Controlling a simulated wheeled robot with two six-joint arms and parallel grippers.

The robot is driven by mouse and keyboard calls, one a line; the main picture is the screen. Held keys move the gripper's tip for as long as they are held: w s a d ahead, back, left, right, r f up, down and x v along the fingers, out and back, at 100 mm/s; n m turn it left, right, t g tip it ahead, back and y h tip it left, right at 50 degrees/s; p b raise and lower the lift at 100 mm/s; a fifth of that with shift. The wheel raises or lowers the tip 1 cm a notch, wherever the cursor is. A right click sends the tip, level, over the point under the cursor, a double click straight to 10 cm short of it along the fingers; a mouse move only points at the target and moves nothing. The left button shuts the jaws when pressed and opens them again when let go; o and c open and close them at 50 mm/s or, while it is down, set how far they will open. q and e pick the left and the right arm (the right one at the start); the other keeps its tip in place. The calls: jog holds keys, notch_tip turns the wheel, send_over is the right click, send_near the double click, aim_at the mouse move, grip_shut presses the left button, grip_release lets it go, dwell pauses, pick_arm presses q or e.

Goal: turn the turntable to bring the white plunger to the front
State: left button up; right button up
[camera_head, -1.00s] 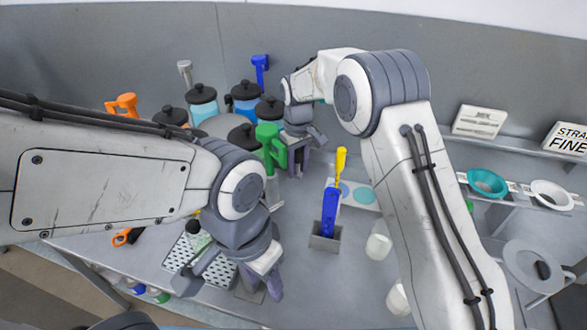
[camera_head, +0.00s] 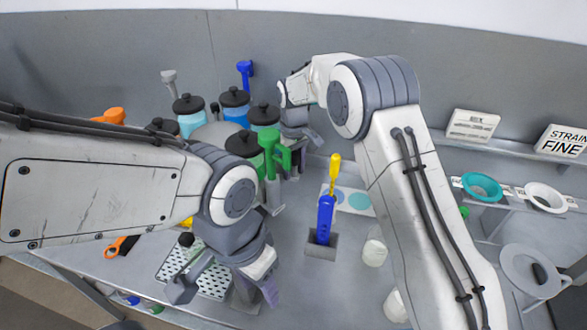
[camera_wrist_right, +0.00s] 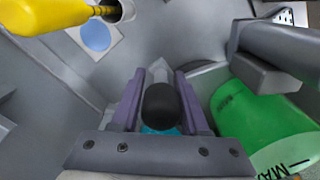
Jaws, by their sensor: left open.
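The white plunger (camera_head: 169,80) stands at the back left of the turntable (camera_head: 207,131), behind the black-lidded jars. The turntable is mostly hidden by jars and my arms. My right gripper (camera_head: 306,143) is at the right side of the jar group. In the right wrist view, a black knob (camera_wrist_right: 161,105) above something teal lies between its two purple fingers (camera_wrist_right: 158,100); I cannot tell whether they grip it. My left gripper (camera_head: 222,285) is open and empty over the front of the table, near the perforated tray, away from the turntable.
A blue plunger (camera_head: 245,73), an orange handle (camera_head: 108,116) and a green handled tool (camera_head: 270,142) stand around the jars. A blue and yellow tool (camera_head: 325,215) stands upright in a grey holder. A perforated tray (camera_head: 210,282) lies front left. White cups (camera_head: 375,252) stand right of centre.

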jog(key=shift+r, duration=0.1)
jog(key=shift+r, duration=0.3)
notch_tip(320, 180, up, 9)
jog(key=b, duration=0.2)
jog(key=shift+f+b, duration=0.15)
jog(key=shift+b, duration=0.15)
jog(key=shift+r, duration=0.55)
jog(key=shift+d, duration=0.15)
